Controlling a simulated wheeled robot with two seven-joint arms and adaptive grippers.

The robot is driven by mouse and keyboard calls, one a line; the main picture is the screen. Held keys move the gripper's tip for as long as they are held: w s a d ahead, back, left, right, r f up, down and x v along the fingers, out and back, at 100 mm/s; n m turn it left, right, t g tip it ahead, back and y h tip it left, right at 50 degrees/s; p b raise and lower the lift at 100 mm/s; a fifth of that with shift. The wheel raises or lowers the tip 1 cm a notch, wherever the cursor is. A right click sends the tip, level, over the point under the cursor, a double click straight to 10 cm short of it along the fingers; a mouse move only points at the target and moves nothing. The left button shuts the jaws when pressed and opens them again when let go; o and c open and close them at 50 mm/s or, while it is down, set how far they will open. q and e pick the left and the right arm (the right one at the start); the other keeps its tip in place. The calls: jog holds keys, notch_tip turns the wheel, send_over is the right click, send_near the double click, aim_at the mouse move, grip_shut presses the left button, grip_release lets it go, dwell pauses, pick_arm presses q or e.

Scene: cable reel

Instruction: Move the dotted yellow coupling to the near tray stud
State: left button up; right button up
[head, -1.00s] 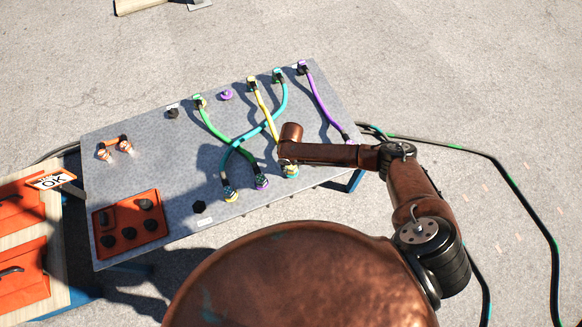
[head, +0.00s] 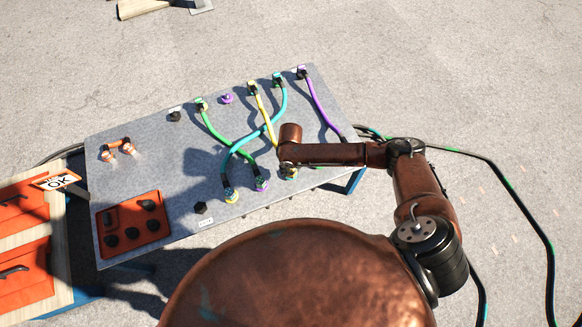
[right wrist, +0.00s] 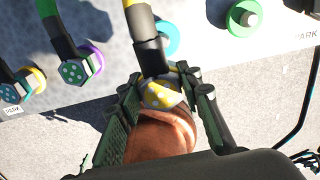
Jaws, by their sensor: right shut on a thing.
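The dotted yellow coupling (right wrist: 160,94) is at the end of the yellow cable (head: 262,105), below a black sleeve in the right wrist view. My right gripper (right wrist: 165,108) is shut on it, with a finger on each side. It appears apart from the teal ring (right wrist: 168,38) on the panel. In the head view my right gripper (head: 289,168) is at the panel's near edge and mostly hides the coupling. The orange tray (head: 132,220) with several black studs lies at the panel's left near corner. I cannot tell which is the near tray stud. My left gripper is not in view.
A green dotted coupling (right wrist: 73,71) and a teal dotted one (right wrist: 12,92) sit left of the gripper. The green and teal cables cross on the grey panel (head: 190,150). A black stud (head: 200,207) stands near the front edge. A purple cable (head: 320,105) lies right.

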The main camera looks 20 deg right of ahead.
aim_at(291, 172)
jog(key=r, duration=0.1)
jog(key=s+r, duration=0.1)
jog(key=r, duration=0.1)
jog(key=shift+s+a+r+p, duration=0.1)
jog(key=shift+s+a+p, duration=0.25)
jog(key=shift+s, duration=0.05)
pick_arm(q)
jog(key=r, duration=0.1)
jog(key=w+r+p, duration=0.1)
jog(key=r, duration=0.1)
pick_arm(e)
jog(key=s+a+r, duration=0.1)
jog(key=s+a, duration=0.2)
jog(key=s, duration=0.5)
jog(key=shift+r, duration=0.25)
jog(key=shift+a, duration=0.1)
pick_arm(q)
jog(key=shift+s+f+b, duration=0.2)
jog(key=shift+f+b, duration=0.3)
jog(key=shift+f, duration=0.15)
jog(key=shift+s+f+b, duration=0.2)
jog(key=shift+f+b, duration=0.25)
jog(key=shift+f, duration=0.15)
pick_arm(e)
jog(key=w+a, duration=0.3)
jog(key=a, duration=0.6)
jog(key=w+a, duration=0.3)
jog(key=a, duration=0.6)
jog(key=shift+w+a, duration=0.2)
jog(key=shift+a, duration=0.05)
